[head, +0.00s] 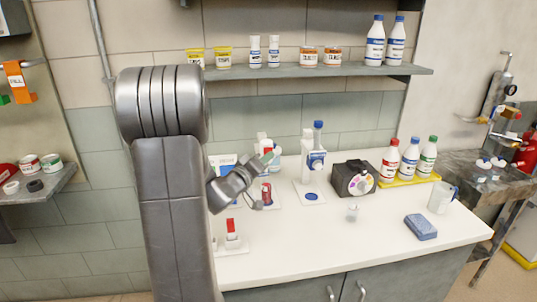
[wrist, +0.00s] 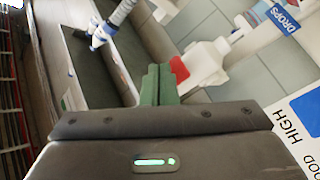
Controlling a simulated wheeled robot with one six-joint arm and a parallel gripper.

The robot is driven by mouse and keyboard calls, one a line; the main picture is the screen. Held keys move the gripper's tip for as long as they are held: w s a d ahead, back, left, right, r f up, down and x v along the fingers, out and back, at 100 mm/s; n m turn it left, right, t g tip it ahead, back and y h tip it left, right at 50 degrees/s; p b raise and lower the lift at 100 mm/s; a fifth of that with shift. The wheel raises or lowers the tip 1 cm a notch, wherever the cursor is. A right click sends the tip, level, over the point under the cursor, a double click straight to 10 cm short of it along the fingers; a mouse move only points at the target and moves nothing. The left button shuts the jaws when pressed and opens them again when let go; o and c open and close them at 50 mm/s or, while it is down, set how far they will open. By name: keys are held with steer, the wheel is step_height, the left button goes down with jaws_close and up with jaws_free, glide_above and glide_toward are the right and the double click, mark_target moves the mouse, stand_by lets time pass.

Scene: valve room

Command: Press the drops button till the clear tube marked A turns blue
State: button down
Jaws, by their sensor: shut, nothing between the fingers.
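My gripper (head: 267,158) is raised over the left part of the white counter, beside a white dispenser with a red part (head: 265,143). Its green fingertips (wrist: 158,84) are together and empty in the wrist view. A blue DROPS label (wrist: 282,16) shows there at the top right, close to a white and red body (wrist: 200,62). A white stand with a blue top (head: 317,150) has a round blue button (head: 311,197) on its base. A small clear vessel (head: 352,212) stands on the counter; I cannot read an A on it. I cannot tell which button is for drops.
A dark box with a coloured disc (head: 356,180), several bottles on a yellow tray (head: 405,180), a blue sponge (head: 421,227) and a clear jug (head: 440,198) stand to the right. A red piece on a white base (head: 232,229) is front left. The front middle is clear.

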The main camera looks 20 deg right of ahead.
steer(key=shift+w, duration=0.25)
steer(key=shift+s, duration=0.15)
stand_by(0.4)
steer(key=shift+s+a, duration=0.2)
steer(key=shift+s, duration=0.55)
steer(key=shift+s, duration=0.1)
steer(key=s, duration=0.2)
steer(key=s+a, duration=0.1)
steer(key=s, duration=0.1)
steer(key=shift+s, duration=0.35)
steer(key=shift+w, duration=0.1)
